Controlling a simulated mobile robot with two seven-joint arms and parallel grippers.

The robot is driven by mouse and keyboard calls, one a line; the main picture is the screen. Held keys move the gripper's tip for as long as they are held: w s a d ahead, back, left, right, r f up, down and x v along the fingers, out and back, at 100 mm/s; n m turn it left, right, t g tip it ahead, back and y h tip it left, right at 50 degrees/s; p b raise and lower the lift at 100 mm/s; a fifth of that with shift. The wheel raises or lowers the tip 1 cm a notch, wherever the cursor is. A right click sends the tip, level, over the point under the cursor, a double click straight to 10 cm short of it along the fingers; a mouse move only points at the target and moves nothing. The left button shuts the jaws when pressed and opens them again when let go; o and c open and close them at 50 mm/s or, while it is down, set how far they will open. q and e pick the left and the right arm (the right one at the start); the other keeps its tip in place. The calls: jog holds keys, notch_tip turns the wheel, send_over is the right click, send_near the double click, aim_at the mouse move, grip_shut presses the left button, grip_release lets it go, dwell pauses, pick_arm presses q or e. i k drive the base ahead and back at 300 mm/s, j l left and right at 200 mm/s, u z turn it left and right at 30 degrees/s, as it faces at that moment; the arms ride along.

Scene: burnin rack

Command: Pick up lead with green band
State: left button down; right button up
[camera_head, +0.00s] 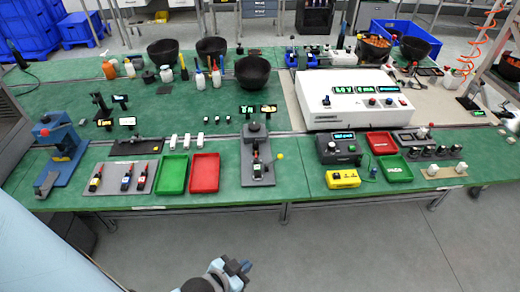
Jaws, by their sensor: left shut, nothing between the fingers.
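A grey tray (115,189) near the front left of the green bench holds a few red-and-black leads. The left lead (96,178) has a yellowish mark, and the middle lead (127,178) and right lead (142,178) have bluish marks. They are too small for me to tell a green band on any of them. My left gripper (236,270) is at the bottom of the view, in front of the bench and well away from the leads. It is shut and empty. My right gripper is not in view.
A green bin (172,186) and a red bin (205,185) stand right of the tray. A grey fixture (259,181) with a yellow-knobbed lever is farther right. A blue press-like stand (62,158) is at left. The floor before the bench is clear.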

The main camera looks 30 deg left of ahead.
aim_at(257, 167)
jog(key=u, duration=1.1)
